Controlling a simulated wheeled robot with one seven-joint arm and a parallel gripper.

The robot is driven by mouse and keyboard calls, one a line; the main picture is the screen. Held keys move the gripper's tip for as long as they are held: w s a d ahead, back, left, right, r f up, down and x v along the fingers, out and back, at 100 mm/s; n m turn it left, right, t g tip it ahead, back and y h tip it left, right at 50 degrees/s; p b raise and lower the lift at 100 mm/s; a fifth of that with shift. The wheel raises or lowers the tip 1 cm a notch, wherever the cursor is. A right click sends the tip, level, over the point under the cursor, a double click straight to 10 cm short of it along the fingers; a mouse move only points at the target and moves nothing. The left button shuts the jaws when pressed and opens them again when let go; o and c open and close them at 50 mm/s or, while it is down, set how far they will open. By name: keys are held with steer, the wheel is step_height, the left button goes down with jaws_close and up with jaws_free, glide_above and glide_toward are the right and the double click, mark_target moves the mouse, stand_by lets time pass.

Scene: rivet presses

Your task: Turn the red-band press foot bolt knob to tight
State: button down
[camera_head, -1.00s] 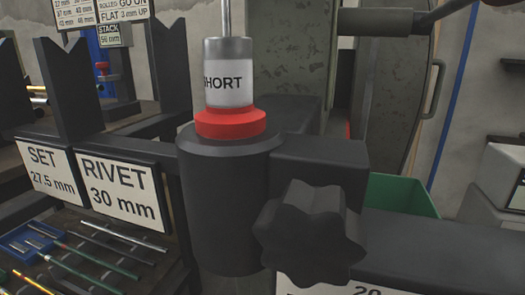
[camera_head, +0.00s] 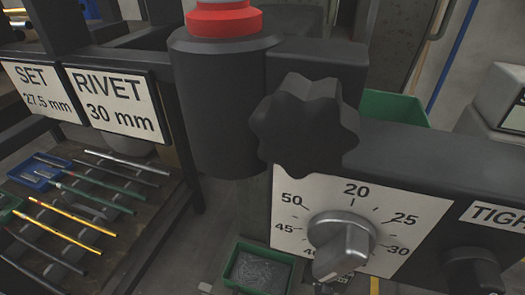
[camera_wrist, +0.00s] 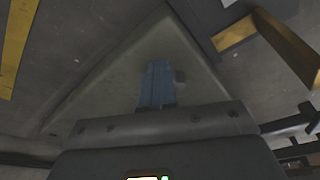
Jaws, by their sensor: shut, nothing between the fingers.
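A press with a red band (camera_head: 224,20) on its dark cylinder stands near in the head view. At the lower right a dark knob (camera_head: 474,272) sits below a white label (camera_head: 499,214) reading "TIGH", cut off by the frame edge. The knob's pointing direction is too dark to tell. A larger black lobed knob (camera_head: 306,125) is on the block beside the cylinder. My gripper (camera_wrist: 160,85) shows in the wrist view, its fingers together and empty above grey floor. It is not in the head view, and no knob shows in the wrist view.
A silver dial knob (camera_head: 342,243) sits on a numbered white plate (camera_head: 395,255). A green bin (camera_head: 395,107) stands behind, and a small green tray (camera_head: 258,270) lies below. Signs (camera_head: 116,101) and a rack of coloured rods (camera_head: 85,205) are at left.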

steer(key=shift+s+a+p, duration=0.35)
steer(key=shift+a+p, duration=0.1)
steer(key=shift+a, duration=0.45)
steer(key=shift+s+r, duration=0.1)
steer(key=shift+s+d+p, duration=0.15)
steer(key=shift+s+p, duration=0.15)
steer(key=shift+p, duration=0.05)
steer(key=p+v, duration=0.1)
steer(key=v, duration=0.1)
steer(key=p+v, duration=0.1)
steer(key=p, duration=0.1)
steer(key=w+a+p+v, duration=0.1)
steer(key=p+v, duration=0.1)
steer(key=shift+s+d+r, duration=0.1)
steer(key=shift+d+r, duration=0.05)
steer(key=shift+r, duration=0.35)
